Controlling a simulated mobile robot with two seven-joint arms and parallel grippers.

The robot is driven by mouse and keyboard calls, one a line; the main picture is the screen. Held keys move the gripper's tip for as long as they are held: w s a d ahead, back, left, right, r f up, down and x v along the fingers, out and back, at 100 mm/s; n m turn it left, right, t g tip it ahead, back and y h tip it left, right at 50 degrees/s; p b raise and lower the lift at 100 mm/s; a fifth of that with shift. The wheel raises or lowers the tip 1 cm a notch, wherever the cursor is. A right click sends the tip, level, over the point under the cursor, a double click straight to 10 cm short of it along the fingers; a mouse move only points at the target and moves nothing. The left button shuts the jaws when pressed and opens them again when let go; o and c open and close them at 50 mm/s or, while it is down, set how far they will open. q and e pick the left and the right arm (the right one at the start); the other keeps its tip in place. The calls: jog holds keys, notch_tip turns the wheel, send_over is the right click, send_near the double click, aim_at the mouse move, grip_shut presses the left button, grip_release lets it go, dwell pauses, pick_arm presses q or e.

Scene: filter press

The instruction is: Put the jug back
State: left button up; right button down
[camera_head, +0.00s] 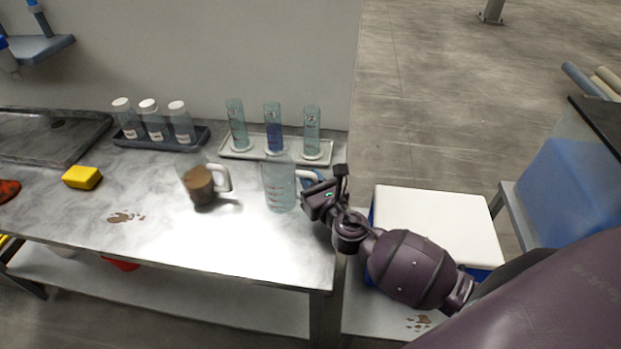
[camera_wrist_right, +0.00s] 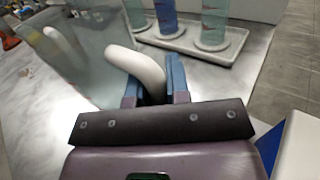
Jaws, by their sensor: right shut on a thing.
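A clear jug (camera_head: 279,187) with red markings and a white handle is upright at the right end of the steel table (camera_head: 240,255); I cannot tell whether its base touches the top. It looks empty. My right gripper (camera_head: 314,179) comes in from the right and is shut on the jug's handle. In the right wrist view the white handle (camera_wrist_right: 130,66) runs between the blue fingers, with the clear jug wall (camera_wrist_right: 85,60) to the left. A second jug (camera_head: 201,184) with brown contents and a white handle stands to the left. My left gripper is not in view.
Behind the jug, a pale tray (camera_head: 236,153) holds three glass cylinders, the middle one with blue liquid. A dark tray (camera_head: 122,143) holds three white-capped bottles. A yellow sponge (camera_head: 82,177) and brown spill (camera_head: 126,217) lie to the left. The front middle of the table is clear.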

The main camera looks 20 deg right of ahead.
jog(key=shift+f+b, duration=0.35)
jog(key=shift+f, duration=0.1)
jog(key=c, duration=1)
grip_release()
jog(key=shift+s, duration=0.1)
jog(key=shift+s+f, duration=0.1)
jog(key=shift+s, duration=0.25)
jog(key=s, duration=0.9)
jog(key=shift+d+f+b, duration=0.1)
jog(key=shift+d+b, duration=0.15)
jog(key=shift+b, duration=0.05)
jog(key=shift+s, duration=0.45)
